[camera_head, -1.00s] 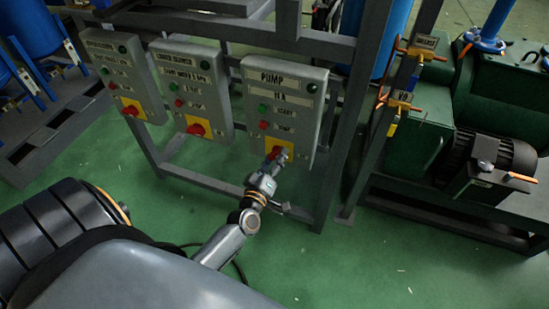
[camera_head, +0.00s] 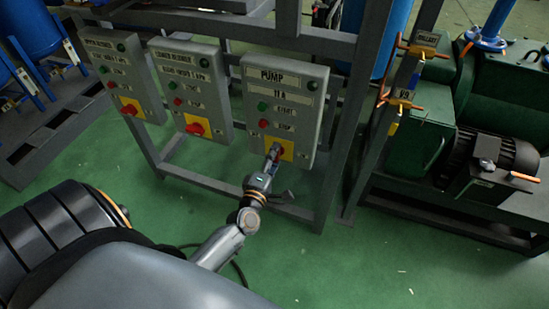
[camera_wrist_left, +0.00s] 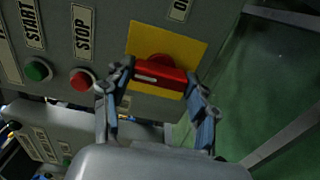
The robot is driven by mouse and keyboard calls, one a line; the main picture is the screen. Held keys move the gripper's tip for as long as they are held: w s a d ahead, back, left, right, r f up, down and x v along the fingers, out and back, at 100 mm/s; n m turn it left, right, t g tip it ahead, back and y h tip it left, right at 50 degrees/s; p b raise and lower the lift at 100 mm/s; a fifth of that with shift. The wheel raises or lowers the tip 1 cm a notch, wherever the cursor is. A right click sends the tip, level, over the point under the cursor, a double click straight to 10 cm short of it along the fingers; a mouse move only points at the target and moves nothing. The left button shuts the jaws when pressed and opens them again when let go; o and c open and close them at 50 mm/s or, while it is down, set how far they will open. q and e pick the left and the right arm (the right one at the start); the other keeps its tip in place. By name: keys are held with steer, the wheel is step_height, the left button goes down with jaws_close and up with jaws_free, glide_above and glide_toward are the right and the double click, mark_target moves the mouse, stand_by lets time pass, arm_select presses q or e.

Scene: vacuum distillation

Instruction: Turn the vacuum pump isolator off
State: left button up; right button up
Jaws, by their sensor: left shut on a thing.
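The pump panel (camera_head: 310,110) is the rightmost grey box, labelled PUMP. Its isolator is a red handle (camera_wrist_left: 160,76) on a yellow plate (camera_wrist_left: 190,42); in the head view the yellow plate (camera_head: 287,152) is low on the panel. My left gripper (camera_head: 273,153) is shut on the red handle. In the left wrist view its fingers (camera_wrist_left: 160,82) are at the handle's two ends. The handle lies along the panel's up-down direction. Part of the handle and plate is hidden by the gripper in the head view. My right gripper is not in view.
Green start (camera_wrist_left: 38,71) and red stop (camera_wrist_left: 82,80) buttons sit above the isolator. Two similar panels, with red isolators (camera_head: 195,129) (camera_head: 129,109), hang to the left. A grey frame post (camera_head: 330,175) is to the right, with green machinery (camera_head: 420,145) beyond. The green floor is open below.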

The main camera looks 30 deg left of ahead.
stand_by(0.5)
arm_select(q)
steer(key=o, duration=1.1)
steer(key=shift+o, duration=0.2)
steer(key=v, duration=1.2)
steer(key=shift+d, duration=0.1)
